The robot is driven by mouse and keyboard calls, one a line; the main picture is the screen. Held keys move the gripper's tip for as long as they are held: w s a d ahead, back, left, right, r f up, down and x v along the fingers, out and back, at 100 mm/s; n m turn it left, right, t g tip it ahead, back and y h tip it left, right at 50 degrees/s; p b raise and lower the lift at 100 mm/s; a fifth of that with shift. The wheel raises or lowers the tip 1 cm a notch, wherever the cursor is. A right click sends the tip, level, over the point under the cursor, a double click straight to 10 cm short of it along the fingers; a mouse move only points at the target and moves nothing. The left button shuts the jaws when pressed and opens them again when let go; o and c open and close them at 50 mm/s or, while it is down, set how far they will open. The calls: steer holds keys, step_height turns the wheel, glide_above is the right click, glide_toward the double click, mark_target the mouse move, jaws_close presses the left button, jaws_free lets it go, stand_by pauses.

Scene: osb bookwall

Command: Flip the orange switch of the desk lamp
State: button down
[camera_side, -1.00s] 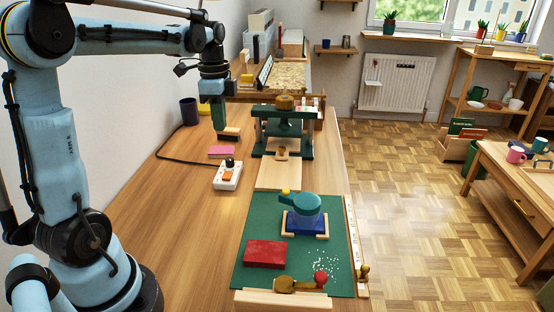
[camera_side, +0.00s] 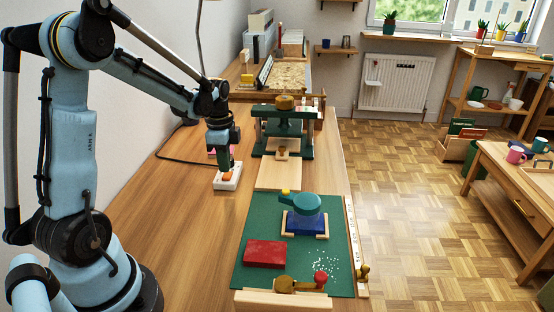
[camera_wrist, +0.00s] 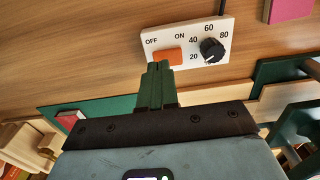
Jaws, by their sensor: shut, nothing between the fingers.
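A white control box (camera_side: 228,178) lies on the wooden table under my gripper. In the wrist view the box (camera_wrist: 187,42) shows an orange rocker switch (camera_wrist: 167,57) below the words OFF and ON, and a black dial (camera_wrist: 212,50) with numbers around it. The switch also shows in the side view (camera_side: 228,175). My gripper (camera_wrist: 159,67) has its green fingers shut and empty. Their tips are right beside the switch in the wrist view; I cannot tell if they touch it. In the side view my gripper (camera_side: 226,168) hides the dial. I cannot tell which way the switch is tilted.
A green press-like stand (camera_side: 282,128) stands behind and right of the box. A dark cable runs left from the box. The table's left part is clear.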

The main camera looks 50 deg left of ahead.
steer(key=shift+f, duration=0.9)
steer(key=shift+f, duration=0.1)
steer(key=shift+d+f+t+y, duration=0.1)
steer(key=shift+f+t+y, duration=0.15)
steer(key=shift+t+y, duration=0.05)
steer(key=shift+w, duration=0.1)
steer(key=shift+w+a+r, duration=0.2)
steer(key=shift+w+a, duration=0.2)
steer(key=shift+a, duration=0.3)
